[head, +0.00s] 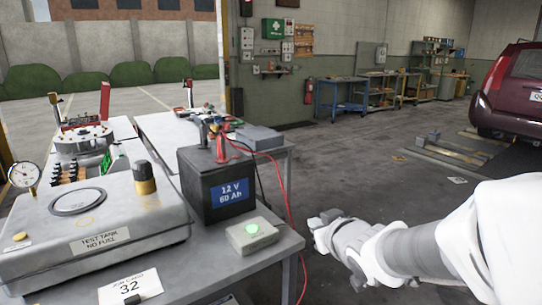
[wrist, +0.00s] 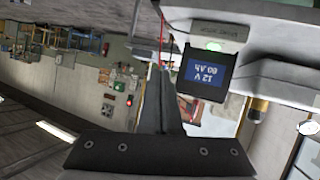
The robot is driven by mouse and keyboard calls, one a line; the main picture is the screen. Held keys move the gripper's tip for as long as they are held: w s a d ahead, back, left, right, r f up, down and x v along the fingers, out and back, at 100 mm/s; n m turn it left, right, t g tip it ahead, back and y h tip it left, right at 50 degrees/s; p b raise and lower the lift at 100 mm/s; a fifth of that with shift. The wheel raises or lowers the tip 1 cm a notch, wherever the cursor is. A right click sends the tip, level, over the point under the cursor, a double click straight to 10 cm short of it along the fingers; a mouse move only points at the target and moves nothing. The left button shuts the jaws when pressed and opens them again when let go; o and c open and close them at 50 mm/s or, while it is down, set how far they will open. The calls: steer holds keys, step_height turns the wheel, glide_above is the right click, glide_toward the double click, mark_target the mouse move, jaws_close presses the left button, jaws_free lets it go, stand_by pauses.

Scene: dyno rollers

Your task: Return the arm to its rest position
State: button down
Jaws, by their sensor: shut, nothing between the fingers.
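My white arm reaches in from the lower right of the head view. My gripper (head: 328,216) is at its left end, over the floor just right of the table's edge, apart from the table. In the wrist view my gripper (wrist: 160,72) shows as dark fingers pressed together, with nothing between them. The wrist view is upside down. A black 12 V battery (head: 229,190) stands on the table to the left of the gripper; it also shows in the wrist view (wrist: 205,76). A grey box with a lit green button (head: 253,236) sits in front of the battery.
The grey table (head: 220,275) holds a test tank (head: 100,240) and a job card (head: 130,288) marked 32. A red cable (head: 283,190) hangs from the battery past the table edge, near my gripper. A dark red car (head: 515,90) stands far right.

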steer(key=s+d+r+m+g+h, duration=0.1)
steer(key=s+d+m+g+h, duration=0.15)
steer(key=s, duration=0.85)
steer(key=s+d+m+g+h, duration=0.15)
steer(key=s+g, duration=0.25)
steer(key=s, duration=0.7)
step_height(320, 180, up, 16)
steer(key=s+y+p, duration=0.1)
steer(key=p, duration=1.4)
steer(key=shift+f+g+p, duration=0.25)
steer(key=shift+g+p, duration=0.1)
steer(key=shift+a, duration=0.15)
